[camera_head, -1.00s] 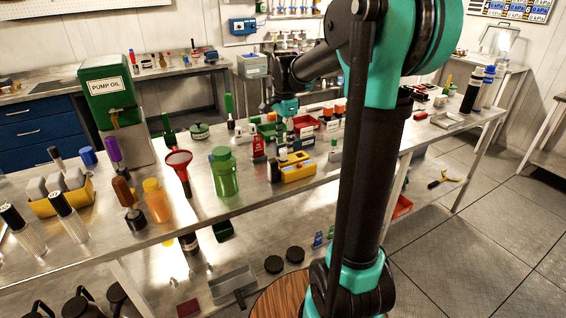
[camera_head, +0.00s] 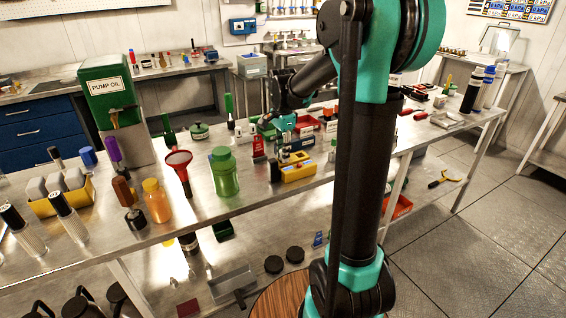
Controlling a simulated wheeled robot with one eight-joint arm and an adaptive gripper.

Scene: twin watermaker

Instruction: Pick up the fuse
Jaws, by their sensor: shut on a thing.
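My gripper (camera_head: 271,124) is small and far off at the end of my arm, low over the back of the long metal bench (camera_head: 220,205), among the small trays. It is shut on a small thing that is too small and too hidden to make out. I cannot tell any fuse apart by its look. A yellow box (camera_head: 298,172) with dark and blue parts stands in front of the gripper. A red bottle-shaped item (camera_head: 258,147) stands just left of that box.
A green pump oil tank (camera_head: 110,95), a red funnel (camera_head: 180,160), a green jar (camera_head: 223,172) and an orange bottle (camera_head: 157,203) stand on the left of the bench. Red trays and tools lie to the right. My arm column hides part of the bench.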

